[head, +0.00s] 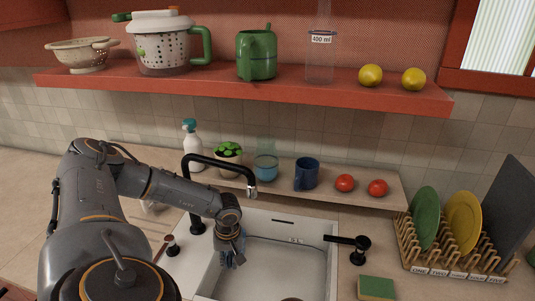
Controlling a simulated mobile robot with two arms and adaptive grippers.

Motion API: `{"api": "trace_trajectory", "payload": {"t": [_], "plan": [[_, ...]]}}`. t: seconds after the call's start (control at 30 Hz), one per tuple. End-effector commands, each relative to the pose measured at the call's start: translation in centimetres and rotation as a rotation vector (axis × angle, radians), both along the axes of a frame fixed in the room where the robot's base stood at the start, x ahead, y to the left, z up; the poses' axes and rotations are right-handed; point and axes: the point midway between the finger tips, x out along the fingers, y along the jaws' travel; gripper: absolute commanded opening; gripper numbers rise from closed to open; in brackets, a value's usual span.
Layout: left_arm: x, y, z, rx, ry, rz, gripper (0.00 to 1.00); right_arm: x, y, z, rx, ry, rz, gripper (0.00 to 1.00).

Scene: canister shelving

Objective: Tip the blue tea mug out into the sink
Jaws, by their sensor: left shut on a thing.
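A dark blue mug (307,174) stands upright on the wooden ledge behind the sink, its handle to the left. The white sink (285,262) is at the lower middle, cut off by the picture's bottom edge. My left gripper (231,258) points down over the sink's left part, apart from the mug on the ledge. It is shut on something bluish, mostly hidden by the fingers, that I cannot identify. A small brown patch shows at the sink's bottom edge. My right gripper is not in view.
A black faucet (218,166) arches behind my left gripper. The ledge also holds a spray bottle (192,146), plant (228,155), glass (265,166) and two tomatoes (345,183). A dish rack (450,250) and sponge (376,288) are right. A red shelf (210,86) hangs above.

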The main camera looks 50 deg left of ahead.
Motion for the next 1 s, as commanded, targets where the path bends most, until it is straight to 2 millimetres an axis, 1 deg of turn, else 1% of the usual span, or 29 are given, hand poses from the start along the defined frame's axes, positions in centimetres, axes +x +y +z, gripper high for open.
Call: {"api": "trace_trajectory", "payload": {"t": [0.03,0.13,0.33,0.57,0.67,1.0], "plan": [[-0.1,0.0,-0.6,-0.024,-0.025,0.003,0.00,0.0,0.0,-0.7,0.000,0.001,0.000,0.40],[0.2,-0.2,-0.2,-0.031,-0.034,-0.001,0.00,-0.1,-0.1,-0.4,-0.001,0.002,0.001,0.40],[0.0,0.1,0.1,-0.029,-0.030,0.000,0.00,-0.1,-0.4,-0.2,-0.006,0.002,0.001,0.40],[-1.3,1.2,1.6,-0.029,-0.029,0.002,0.00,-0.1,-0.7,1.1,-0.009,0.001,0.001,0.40],[-1.9,1.8,2.0,-0.028,-0.029,0.003,0.00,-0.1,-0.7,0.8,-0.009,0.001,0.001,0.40],[-3.7,3.6,4.1,-0.027,-0.028,0.002,0.00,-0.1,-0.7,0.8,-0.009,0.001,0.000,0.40]]}}
